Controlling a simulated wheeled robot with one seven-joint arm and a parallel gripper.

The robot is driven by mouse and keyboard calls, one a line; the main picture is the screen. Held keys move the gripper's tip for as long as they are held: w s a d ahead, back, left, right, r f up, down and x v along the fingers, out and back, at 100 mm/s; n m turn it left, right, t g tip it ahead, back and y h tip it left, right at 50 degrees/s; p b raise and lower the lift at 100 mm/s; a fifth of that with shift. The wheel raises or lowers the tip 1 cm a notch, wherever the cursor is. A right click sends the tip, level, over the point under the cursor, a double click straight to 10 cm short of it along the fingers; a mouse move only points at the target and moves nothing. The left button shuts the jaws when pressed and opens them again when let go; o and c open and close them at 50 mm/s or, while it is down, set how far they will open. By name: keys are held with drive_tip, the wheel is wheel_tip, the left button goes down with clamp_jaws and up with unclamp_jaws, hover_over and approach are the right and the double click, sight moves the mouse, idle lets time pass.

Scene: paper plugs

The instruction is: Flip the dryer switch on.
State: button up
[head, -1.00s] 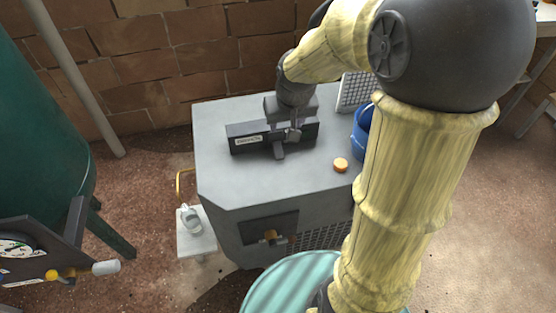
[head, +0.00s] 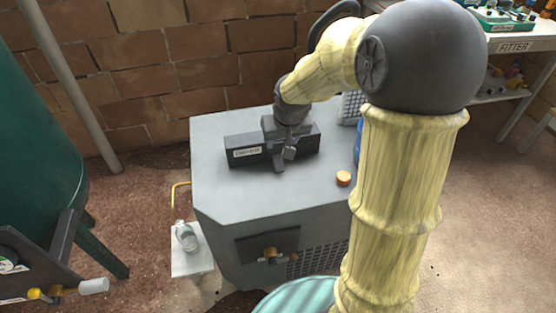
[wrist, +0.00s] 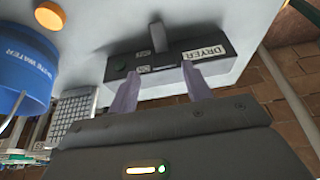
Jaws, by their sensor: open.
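The dryer switch is a dark box (head: 250,150) on top of a grey cabinet (head: 225,190), and the wrist view shows its DRYER label (wrist: 205,51). Its grey lever (wrist: 157,37) sticks out on the side away from my gripper base in the wrist view; in the head view the lever (head: 279,163) points toward the front. My gripper (wrist: 160,88) is open, its two fingers apart at the near edge of the box and short of the lever. In the head view my gripper (head: 286,147) is over the box's right half. Whether the fingers touch the box is unclear.
An orange cap (head: 343,179) sits on the cabinet top. A blue waste-water container (wrist: 25,65) and a grey grille (wrist: 72,108) are beside the box. A brick wall (head: 180,70) stands behind, and a green tank (head: 35,150) stands left. The cabinet's front-left top is clear.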

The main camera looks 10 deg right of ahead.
sight(277, 160)
drive_tip(key=b+x, duration=0.3)
drive_tip(key=x, duration=1)
drive_tip(key=shift+w+f+b, duration=0.1)
drive_tip(key=shift+f+b, duration=0.05)
drive_tip(key=shift+b, duration=0.25)
clamp_jaws()
